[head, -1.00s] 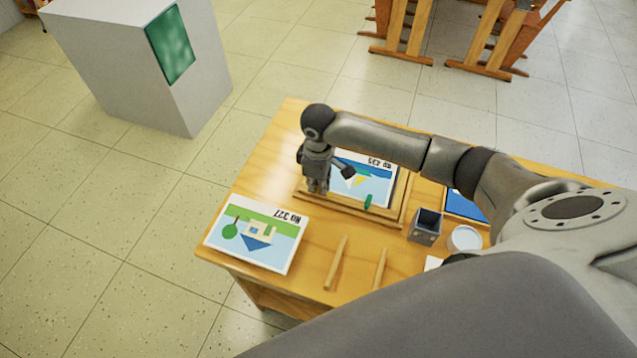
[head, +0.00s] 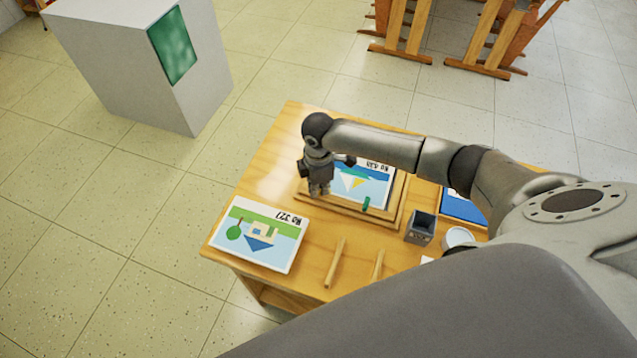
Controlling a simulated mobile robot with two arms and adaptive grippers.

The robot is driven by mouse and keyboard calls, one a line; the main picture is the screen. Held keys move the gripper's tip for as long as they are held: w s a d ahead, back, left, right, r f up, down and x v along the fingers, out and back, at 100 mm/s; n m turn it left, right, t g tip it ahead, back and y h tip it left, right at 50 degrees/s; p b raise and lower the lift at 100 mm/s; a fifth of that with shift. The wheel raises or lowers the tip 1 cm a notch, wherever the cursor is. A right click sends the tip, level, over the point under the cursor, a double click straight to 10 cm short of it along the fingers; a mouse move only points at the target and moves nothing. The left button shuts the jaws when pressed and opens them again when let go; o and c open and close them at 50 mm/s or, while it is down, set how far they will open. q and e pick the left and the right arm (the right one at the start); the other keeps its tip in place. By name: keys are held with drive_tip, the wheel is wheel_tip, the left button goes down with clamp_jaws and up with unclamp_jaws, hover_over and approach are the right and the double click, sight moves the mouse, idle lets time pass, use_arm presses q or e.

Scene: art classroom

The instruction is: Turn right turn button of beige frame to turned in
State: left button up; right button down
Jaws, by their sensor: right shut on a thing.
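The beige frame (head: 350,209) lies flat on the wooden table with a sailing-boat picture (head: 372,181) inside it. A green turn button (head: 366,203) shows at the near rail, reaching over the picture's edge. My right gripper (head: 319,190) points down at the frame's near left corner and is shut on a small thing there. Its fingers hide that thing; from its place at the rail it seems to be the right turn button. How far this button is turned cannot be seen. My left gripper is not in view.
Two wooden sticks (head: 335,262), a grey box (head: 420,228), a white round container (head: 458,237) and a blue picture (head: 462,206) lie to the right. A grey block (head: 130,60) stands on the floor behind.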

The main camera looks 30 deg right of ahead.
drive_tip(key=n, duration=0.4)
drive_tip(key=shift+n+p, duration=0.3)
drive_tip(key=shift+p, duration=0.1)
drive_tip(key=n, duration=0.5)
drive_tip(key=shift+n, duration=0.4)
drive_tip(key=c, duration=1.6)
unclamp_jaws()
drive_tip(key=shift+c, duration=0.2)
wheel_tip(320, 180, up, 12)
